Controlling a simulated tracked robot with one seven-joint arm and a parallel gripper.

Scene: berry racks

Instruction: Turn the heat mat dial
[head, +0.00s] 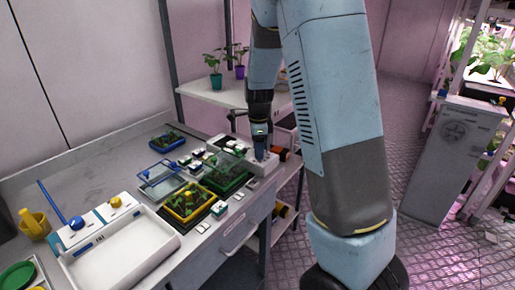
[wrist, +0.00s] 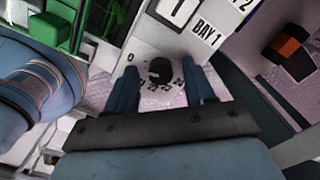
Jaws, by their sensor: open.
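The heat mat dial (wrist: 160,70) is a small black round knob on a pale plate with markings around it. It shows in the wrist view between the two blue fingers of my gripper (wrist: 163,88). The fingers are apart, one on each side of the dial, and I see pale plate between them and the knob. In the head view my gripper (head: 260,152) is at the right end of the bench, over a white box (head: 266,164). The dial itself is hidden there.
A green tray of seedlings (head: 228,172) and a yellow tray (head: 188,204) sit left of my gripper. A black and orange object (head: 280,154) lies close on the right. A white shelf (head: 215,94) with potted plants stands behind. The front left holds a white basin (head: 112,258).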

